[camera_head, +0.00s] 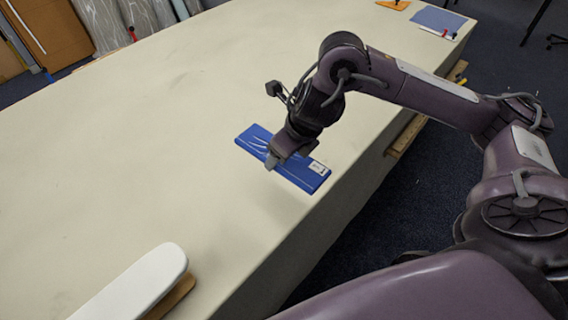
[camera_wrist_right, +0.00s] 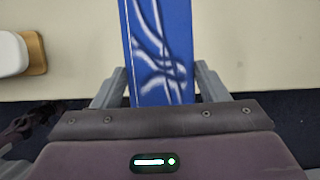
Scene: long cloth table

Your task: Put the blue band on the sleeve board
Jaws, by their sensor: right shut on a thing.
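The blue band (camera_head: 304,172) is a flat blue strip with white lines and a small white label, near the table's front edge in the head view. My right gripper (camera_head: 279,158) is shut on it across its width near the middle. In the right wrist view the band (camera_wrist_right: 160,45) runs up between the two fingers of the gripper (camera_wrist_right: 158,88). Whether the band touches the cloth is hard to tell. The white sleeve board (camera_head: 140,284) with a wooden base is at the lower left, apart from the band; its end also shows in the right wrist view (camera_wrist_right: 12,54). My left gripper is out of view.
The long cloth table (camera_head: 120,150) is clear between the band and the sleeve board. At the far end lie an orange piece (camera_head: 393,5) and a blue-grey mat (camera_head: 437,20). The table's front edge drops to a dark floor.

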